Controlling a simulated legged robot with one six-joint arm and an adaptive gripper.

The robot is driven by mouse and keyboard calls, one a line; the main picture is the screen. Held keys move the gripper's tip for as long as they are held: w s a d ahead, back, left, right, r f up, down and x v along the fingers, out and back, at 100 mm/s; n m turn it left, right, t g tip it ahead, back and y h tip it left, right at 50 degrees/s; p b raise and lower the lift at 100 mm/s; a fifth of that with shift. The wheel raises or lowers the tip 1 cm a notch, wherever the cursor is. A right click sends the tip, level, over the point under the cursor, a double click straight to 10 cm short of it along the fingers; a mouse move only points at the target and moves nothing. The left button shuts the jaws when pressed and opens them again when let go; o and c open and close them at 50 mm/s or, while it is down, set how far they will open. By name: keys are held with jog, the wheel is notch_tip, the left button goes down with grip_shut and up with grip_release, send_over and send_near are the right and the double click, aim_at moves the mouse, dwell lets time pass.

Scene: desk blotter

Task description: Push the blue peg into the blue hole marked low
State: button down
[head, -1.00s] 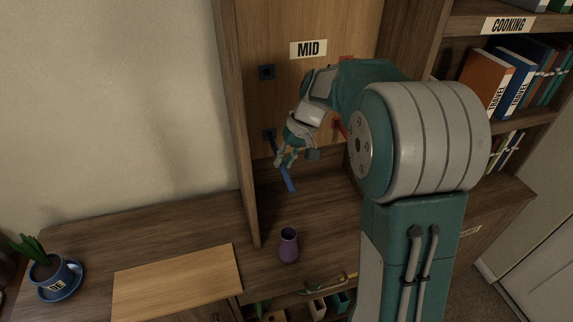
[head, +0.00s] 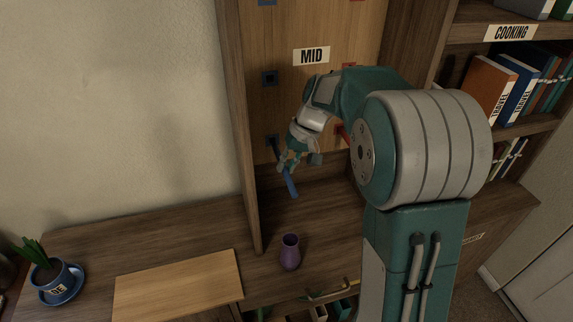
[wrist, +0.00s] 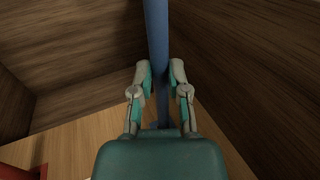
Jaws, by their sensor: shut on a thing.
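My gripper (head: 287,167) is shut on the blue peg (head: 291,186) in front of the upright wooden board, beside its lowest visible blue-framed hole (head: 271,140). The peg slants, with one end sticking out below my gripper and the other reaching up and left towards that hole. I cannot tell whether its tip is inside. In the wrist view the peg (wrist: 156,40) runs between the two fingers (wrist: 160,76). No low label shows; my arm covers part of the board.
Another blue hole (head: 269,78) is higher up, near the MID label (head: 311,56). A red hole (head: 341,131) is partly behind my arm. A purple vase (head: 290,252) stands on the desk below; a potted plant (head: 50,279) is far left. Bookshelves (head: 505,85) stand right.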

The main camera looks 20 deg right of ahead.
aim_at(278, 150)
jog(key=shift+w, duration=3.5)
dwell(0.4)
jog(key=c, duration=0.5)
grip_release()
jog(key=shift+c, duration=0.2)
jog(key=v, duration=1.2)
